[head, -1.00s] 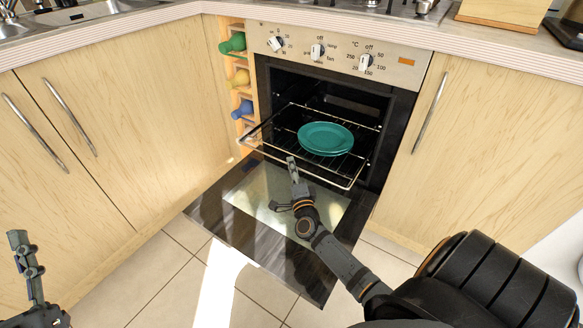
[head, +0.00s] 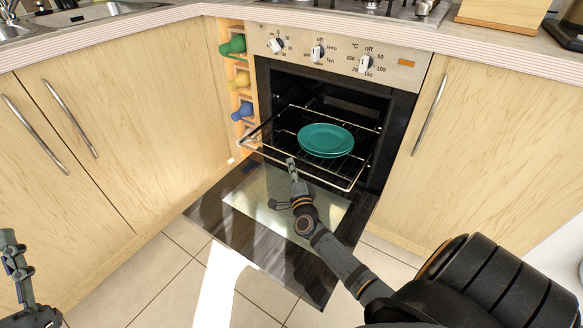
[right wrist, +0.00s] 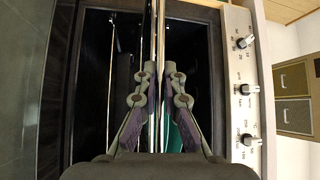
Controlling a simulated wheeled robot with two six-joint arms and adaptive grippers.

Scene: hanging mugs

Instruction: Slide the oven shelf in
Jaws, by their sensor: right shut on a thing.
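The wire oven shelf (head: 343,183) is partly pulled out of the oven (head: 386,140), its front bar out over the lowered oven door (head: 237,217). A teal plate stack (head: 326,139) rests on the shelf inside the opening; a teal edge (right wrist: 173,132) also shows in the right wrist view. My right gripper (head: 291,163) is shut on the shelf's front bar. In the right wrist view its fingers (right wrist: 161,72) close around the shelf's wire edge. My left gripper (head: 11,243) is at the far left edge, away from the oven; its opening is unclear.
The oven door lies lowered below the shelf, above the tiled floor (head: 150,275). Cabinets flank the oven on the left (head: 140,130) and right (head: 490,150). A narrow rack with coloured bottles (head: 240,80) stands just left of the oven.

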